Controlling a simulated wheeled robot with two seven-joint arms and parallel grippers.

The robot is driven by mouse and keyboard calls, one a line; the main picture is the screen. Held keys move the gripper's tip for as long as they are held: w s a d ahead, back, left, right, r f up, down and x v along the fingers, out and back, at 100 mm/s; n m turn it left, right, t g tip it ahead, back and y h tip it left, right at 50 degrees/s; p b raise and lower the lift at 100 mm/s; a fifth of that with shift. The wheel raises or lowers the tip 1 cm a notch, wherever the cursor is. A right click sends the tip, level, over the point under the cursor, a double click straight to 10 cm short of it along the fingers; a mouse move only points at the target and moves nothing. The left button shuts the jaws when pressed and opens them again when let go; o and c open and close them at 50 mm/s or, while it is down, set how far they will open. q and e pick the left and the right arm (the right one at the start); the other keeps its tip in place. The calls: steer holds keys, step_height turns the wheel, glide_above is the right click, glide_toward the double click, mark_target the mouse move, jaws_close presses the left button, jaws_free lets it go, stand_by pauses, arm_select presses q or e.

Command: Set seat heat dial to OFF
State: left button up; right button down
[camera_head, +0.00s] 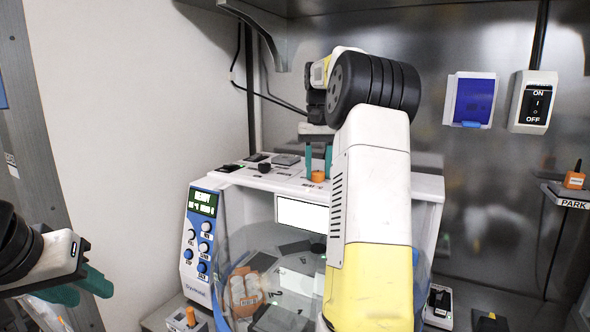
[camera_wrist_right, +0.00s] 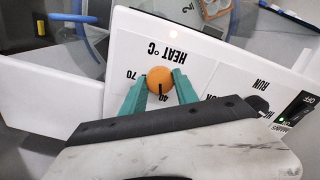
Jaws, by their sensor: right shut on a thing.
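The orange seat heat dial (camera_wrist_right: 159,80) sits on a white panel marked HEAT °C, which reads upside down in the right wrist view. Its dark pointer line points down toward the 40 mark; a 70 mark is at its left. No OFF mark for this dial is readable. My right gripper (camera_wrist_right: 160,88) is shut on the dial, with a teal finger on each side. In the head view, the dial (camera_head: 318,176) is on top of the white machine, between the right gripper's fingers (camera_head: 318,162). My left gripper (camera_head: 84,286) is open and empty at the lower left, away from the machine.
The machine's blue front panel (camera_head: 200,240) has a lit display and several knobs. A black RUN knob (camera_wrist_right: 257,104) and a rocker switch (camera_wrist_right: 297,108) are near the dial. My right arm hides part of the machine. A wall ON/OFF switch (camera_head: 534,102) is at the right.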

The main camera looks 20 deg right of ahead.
mark_target(318, 172)
steer(key=n, duration=0.5)
steer(key=shift+n, duration=0.3)
steer(key=n, duration=0.5)
steer(key=shift+n, duration=0.4)
steer(key=c, duration=0.9)
jaws_free()
steer(key=shift+c, duration=0.2)
steer(key=shift+r, duration=3.9)
